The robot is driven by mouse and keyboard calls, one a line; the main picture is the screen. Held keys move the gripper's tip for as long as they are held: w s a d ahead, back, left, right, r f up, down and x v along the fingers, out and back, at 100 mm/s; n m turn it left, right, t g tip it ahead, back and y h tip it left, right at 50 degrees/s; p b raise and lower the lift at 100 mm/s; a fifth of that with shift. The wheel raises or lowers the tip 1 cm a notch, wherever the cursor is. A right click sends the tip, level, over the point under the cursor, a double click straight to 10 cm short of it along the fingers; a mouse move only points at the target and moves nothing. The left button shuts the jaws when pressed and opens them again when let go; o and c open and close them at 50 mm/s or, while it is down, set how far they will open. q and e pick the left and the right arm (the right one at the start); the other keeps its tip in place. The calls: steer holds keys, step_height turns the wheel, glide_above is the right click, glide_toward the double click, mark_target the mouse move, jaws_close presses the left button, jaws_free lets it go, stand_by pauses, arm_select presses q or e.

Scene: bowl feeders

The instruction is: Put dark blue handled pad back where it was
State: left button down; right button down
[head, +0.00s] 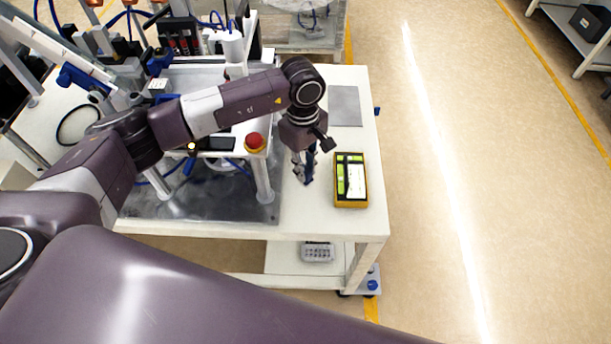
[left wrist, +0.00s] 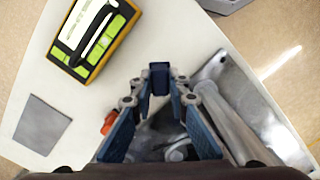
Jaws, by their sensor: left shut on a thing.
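My left gripper (head: 303,172) is shut on the dark blue handled pad (head: 310,163), over the white table between the metal machine base and the yellow device. In the left wrist view the pad (left wrist: 159,76) shows as a small dark blue block between the fingertips (left wrist: 159,90). Its handle is mostly hidden by the fingers. The pad appears to be above the tabletop; I cannot tell how high. My right gripper is not in view.
A yellow and black device with a green face (head: 350,181) lies right of my gripper. A flat grey plate (head: 345,106) lies farther back. A red button (head: 255,142) and a metal post (head: 263,182) stand to the left. The white table's (head: 315,223) front strip is clear.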

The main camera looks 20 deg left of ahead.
arm_select(q)
step_height(320, 180, down, 6)
steer(key=shift+r+p, duration=0.25)
steer(key=shift+p, duration=0.35)
steer(key=shift+f, duration=0.15)
steer(key=c, duration=1.8)
jaws_free()
steer(key=shift+c, duration=0.2)
